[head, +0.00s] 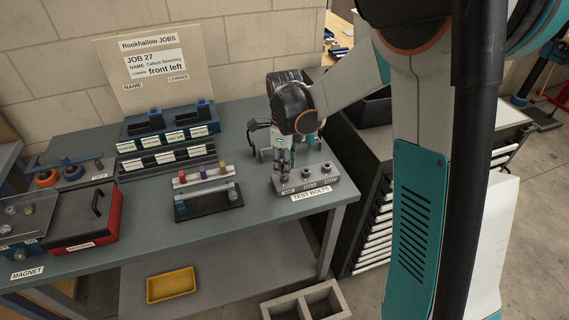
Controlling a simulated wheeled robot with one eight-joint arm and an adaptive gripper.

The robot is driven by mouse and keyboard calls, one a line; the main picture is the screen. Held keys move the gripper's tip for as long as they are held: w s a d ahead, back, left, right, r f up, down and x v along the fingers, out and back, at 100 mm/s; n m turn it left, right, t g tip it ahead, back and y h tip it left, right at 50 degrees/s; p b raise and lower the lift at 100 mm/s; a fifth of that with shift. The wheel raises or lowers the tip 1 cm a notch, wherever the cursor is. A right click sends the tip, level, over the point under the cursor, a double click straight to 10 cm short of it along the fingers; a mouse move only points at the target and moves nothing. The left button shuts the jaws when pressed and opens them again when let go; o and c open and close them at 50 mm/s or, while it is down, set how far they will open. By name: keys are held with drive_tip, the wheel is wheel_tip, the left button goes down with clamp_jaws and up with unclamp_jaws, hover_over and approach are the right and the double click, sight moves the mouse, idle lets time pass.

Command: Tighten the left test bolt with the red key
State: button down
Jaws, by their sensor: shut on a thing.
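The test bolt block (318,187) is a grey block near the right front of the bench, with a TEST BOLTS label on its front. The middle bolt (306,174) and right bolt (327,168) stand clear on it. My gripper (284,160) points down over the block's left end, at the left bolt (284,178). It is shut on a thin upright key, mostly hidden by the fingers. I cannot tell the key's colour, or whether it is seated on the bolt. A key rack (204,179) with small coloured pieces, one reddish, stands left of the block.
A red box (85,222) is at left. A yellow bin (171,285) sits on the lower shelf.

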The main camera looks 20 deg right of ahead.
idle(0.3)
drive_tip(key=shift+m, duration=1.3)
drive_tip(key=shift+m, duration=1.1)
drive_tip(key=shift+m, duration=1.2)
drive_tip(key=shift+r, duration=0.15)
drive_tip(key=shift+r+p, duration=1.8)
drive_tip(key=shift+r, duration=1.05)
